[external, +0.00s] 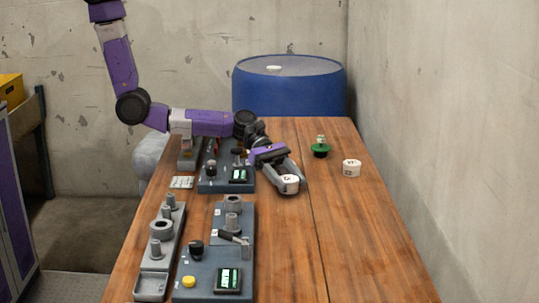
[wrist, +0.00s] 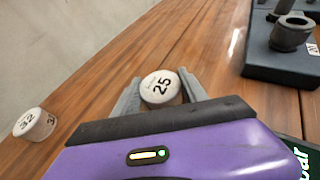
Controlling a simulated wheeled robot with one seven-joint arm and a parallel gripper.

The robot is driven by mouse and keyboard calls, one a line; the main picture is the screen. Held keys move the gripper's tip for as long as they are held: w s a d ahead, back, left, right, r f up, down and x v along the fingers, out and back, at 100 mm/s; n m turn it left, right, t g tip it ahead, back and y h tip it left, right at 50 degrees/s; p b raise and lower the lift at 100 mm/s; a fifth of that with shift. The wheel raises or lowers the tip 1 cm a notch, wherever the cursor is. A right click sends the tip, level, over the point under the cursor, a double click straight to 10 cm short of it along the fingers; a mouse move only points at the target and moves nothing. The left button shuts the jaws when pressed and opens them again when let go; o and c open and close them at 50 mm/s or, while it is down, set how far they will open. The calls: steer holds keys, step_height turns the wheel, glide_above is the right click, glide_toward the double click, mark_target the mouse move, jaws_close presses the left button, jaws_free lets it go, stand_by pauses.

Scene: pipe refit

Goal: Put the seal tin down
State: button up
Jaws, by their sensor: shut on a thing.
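The seal tin (wrist: 160,88) is a small round white tin marked 25 on its lid. My gripper (wrist: 158,95) is shut on it, one finger on each side, in the wrist view. In the external view the tin (external: 289,182) shows between the fingers of my gripper (external: 288,184), over the middle of the wooden table (external: 300,250). The tin is upright and low, close to the table top. I cannot tell whether its underside touches the wood.
A second white tin (external: 351,168), marked 32 in the wrist view (wrist: 35,124), stands to the right. A green-based object (external: 320,148) stands behind it. Dark panels with fittings (external: 215,262) line the table's left side. The front right of the table is clear. A blue barrel (external: 290,92) stands behind.

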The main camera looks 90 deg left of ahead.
steer(key=shift+f, duration=0.55)
steer(key=shift+f, duration=0.2)
steer(key=o, duration=1.4)
steer(key=shift+c, duration=0.2)
